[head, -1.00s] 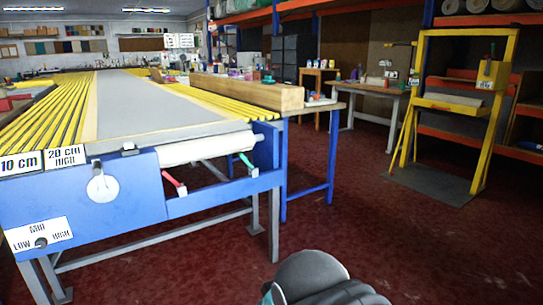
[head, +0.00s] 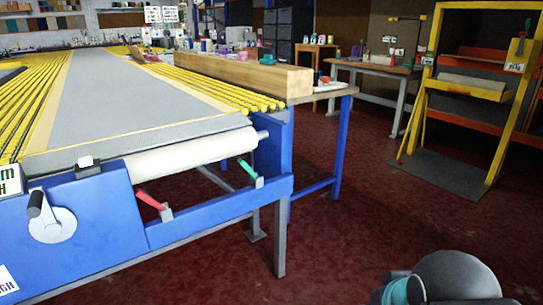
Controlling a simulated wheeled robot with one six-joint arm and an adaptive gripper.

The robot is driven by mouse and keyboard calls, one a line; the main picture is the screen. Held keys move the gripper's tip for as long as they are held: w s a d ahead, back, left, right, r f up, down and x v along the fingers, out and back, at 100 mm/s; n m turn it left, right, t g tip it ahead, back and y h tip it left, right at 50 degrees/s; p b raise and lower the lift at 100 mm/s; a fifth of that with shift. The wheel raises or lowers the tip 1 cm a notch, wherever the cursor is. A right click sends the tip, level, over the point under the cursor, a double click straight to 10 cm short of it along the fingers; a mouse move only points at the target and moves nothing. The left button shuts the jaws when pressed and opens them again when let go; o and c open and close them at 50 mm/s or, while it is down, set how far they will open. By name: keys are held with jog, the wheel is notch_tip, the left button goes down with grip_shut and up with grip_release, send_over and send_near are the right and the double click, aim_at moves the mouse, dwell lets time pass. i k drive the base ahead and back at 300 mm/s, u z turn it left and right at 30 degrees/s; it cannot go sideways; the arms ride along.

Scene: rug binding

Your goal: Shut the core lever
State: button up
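Two small levers stand on the blue end frame (head: 210,212) of the long table, below a white roller or core (head: 190,156). The red lever (head: 150,200) leans up to the left from a small grey bracket. The green lever (head: 246,168) leans up to the left from another bracket, near the right end of the roller. I see no label telling which is the core lever. My gripper is out of view; only a grey and teal part of my arm shows at bottom right, apart from the table.
A crank wheel with a dark handle (head: 52,223) is on the blue end panel. A long wooden beam (head: 230,75) lies along the table's right side. A yellow frame stand (head: 470,85) is at right. Red floor (head: 350,225) is clear in front and right of the table.

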aim_at(240, 161)
jog(key=u, duration=0.25)
jog(key=i, duration=0.9)
jog(key=u, duration=0.5)
jog(key=k, duration=1.3)
jog(key=z, duration=0.8)
jog(key=i, duration=1.15)
jog(key=u, duration=0.25)
